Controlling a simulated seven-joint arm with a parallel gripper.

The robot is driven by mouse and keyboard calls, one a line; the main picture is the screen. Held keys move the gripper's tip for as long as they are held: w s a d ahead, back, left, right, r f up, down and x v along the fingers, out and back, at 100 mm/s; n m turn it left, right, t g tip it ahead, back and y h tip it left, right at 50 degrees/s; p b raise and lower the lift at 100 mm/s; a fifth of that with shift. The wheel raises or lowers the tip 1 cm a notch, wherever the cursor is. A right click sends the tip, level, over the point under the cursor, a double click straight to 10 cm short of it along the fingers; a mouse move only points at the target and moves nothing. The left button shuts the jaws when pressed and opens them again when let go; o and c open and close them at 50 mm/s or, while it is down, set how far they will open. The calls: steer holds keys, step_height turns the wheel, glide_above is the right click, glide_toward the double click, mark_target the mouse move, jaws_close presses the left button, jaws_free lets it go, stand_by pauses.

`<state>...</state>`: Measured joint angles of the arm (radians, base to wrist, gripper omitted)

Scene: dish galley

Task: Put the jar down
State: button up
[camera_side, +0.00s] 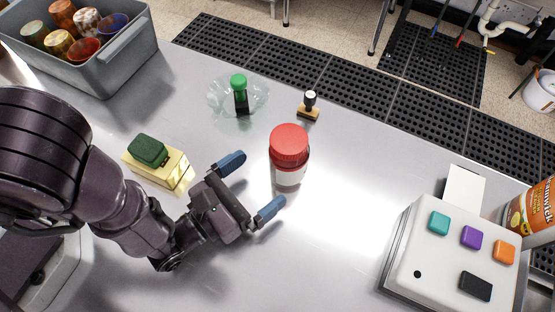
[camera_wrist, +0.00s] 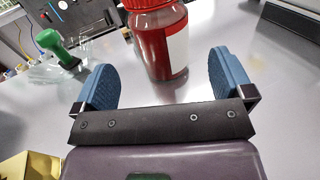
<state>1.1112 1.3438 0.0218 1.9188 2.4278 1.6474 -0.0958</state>
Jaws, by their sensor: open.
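The jar (camera_side: 289,155) has a red lid and a white label and stands upright on the grey metal table (camera_side: 340,240). In the wrist view the jar (camera_wrist: 160,45) shows dark red sides, with its top cut off by the frame edge. My gripper (camera_side: 259,182) is open, with its blue-padded fingers spread wide. It is low over the table, in front of the jar, and the jar appears just beyond the fingertips. In the wrist view the jar is seen between the fingers of my gripper (camera_wrist: 163,85), with gaps on both sides.
A yellow block with a green sponge (camera_side: 150,150) is left of my gripper. A grey bin of cups (camera_side: 125,50) is back left; a button box (camera_side: 430,270) is right.

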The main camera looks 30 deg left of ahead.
steer(key=shift+v, duration=2.35)
steer(key=w+a+r+n+y, duration=1)
steer(key=r+y, duration=0.3)
steer(key=a+r+n+g+y, duration=0.7)
steer(key=a+r+n+g, duration=0.15)
steer(key=a+n, duration=0.45)
steer(key=s+a+r+n+g+h, duration=0.5)
steer(key=s+a+n+g, duration=0.2)
steer(key=s+a+n, duration=0.25)
steer(key=s+d+r+n+t+h, duration=0.2)
steer(key=s+r+n+t+h, duration=0.2)
steer(key=n+h, duration=0.4)
steer(key=shift+s+r, duration=0.8)
steer(key=shift+s, duration=0.1)
